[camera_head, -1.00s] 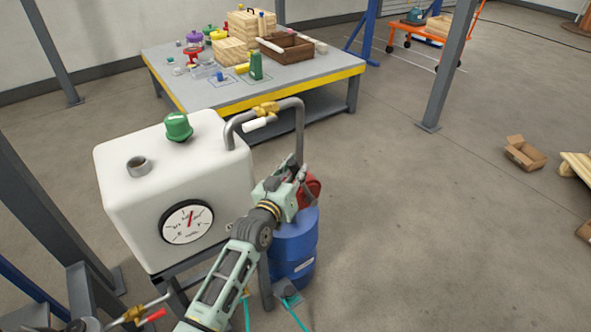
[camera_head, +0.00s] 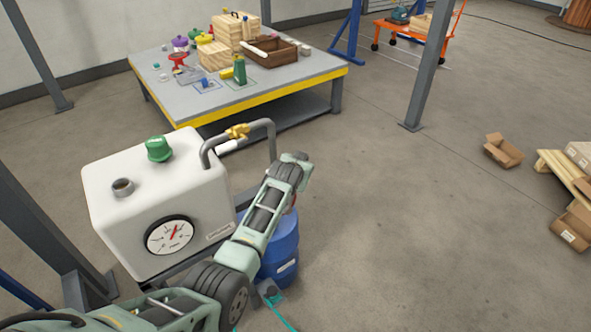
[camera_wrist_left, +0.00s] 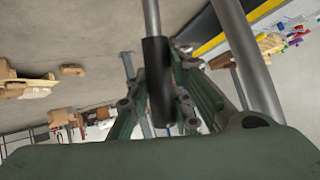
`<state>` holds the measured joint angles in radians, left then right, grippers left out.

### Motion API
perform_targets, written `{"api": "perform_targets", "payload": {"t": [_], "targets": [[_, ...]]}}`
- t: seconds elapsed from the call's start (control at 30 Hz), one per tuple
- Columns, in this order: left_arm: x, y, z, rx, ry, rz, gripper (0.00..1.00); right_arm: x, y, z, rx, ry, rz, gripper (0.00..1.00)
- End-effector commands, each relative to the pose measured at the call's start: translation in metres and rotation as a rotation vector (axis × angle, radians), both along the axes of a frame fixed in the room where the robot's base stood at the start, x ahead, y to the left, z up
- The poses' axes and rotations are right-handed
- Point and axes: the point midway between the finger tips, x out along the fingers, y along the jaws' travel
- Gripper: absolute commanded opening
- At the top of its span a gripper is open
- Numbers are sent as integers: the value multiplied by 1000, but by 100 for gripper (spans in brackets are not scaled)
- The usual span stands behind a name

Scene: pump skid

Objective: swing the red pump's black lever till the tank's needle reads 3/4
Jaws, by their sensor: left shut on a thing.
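The white tank (camera_head: 122,215) stands left of centre in the head view. Its round dial (camera_head: 170,236) has a red needle (camera_head: 173,232) that points up and slightly right; the markings are too small to read. A blue drum (camera_head: 281,247) stands right of the tank. Only a sliver of the red pump (camera_head: 294,201) shows above the drum, behind my left arm. In the left wrist view, my left gripper (camera_wrist_left: 160,100) is shut on the black grip of the lever (camera_wrist_left: 158,75), with fingers on both sides. In the head view my wrist hides this hold. My right gripper is not in view.
A grey pipe with a brass valve (camera_head: 238,132) arches over the tank's right side. A green cap (camera_head: 159,149) sits on top. A workbench (camera_head: 290,94) with boxes stands behind. The floor at right is open, with cardboard boxes (camera_head: 502,150) farther off.

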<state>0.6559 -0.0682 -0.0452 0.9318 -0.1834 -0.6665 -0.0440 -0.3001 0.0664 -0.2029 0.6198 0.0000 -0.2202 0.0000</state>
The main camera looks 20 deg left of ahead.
Motion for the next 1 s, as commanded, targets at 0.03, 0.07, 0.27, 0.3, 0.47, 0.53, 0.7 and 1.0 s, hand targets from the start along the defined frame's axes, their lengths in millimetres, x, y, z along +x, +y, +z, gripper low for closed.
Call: {"api": "perform_targets", "payload": {"t": [0.03,0.07,0.27,0.3,0.47,0.53,0.7,1.0], "targets": [[3,-4,0,4,9,-2,0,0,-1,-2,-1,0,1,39],[3,-5,-1,9,17,-2,0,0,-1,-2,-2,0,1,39],[6,-7,-4,32,46,-1,0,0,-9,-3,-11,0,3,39],[6,-7,-4,34,49,-2,0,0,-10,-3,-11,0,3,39],[6,-7,-4,36,52,-2,0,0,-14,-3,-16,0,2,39],[6,-8,-4,36,52,-2,0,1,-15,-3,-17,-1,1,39],[6,-8,-4,35,51,-2,20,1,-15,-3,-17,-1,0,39],[6,-6,-5,39,53,-2,39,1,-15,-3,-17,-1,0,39]]}}
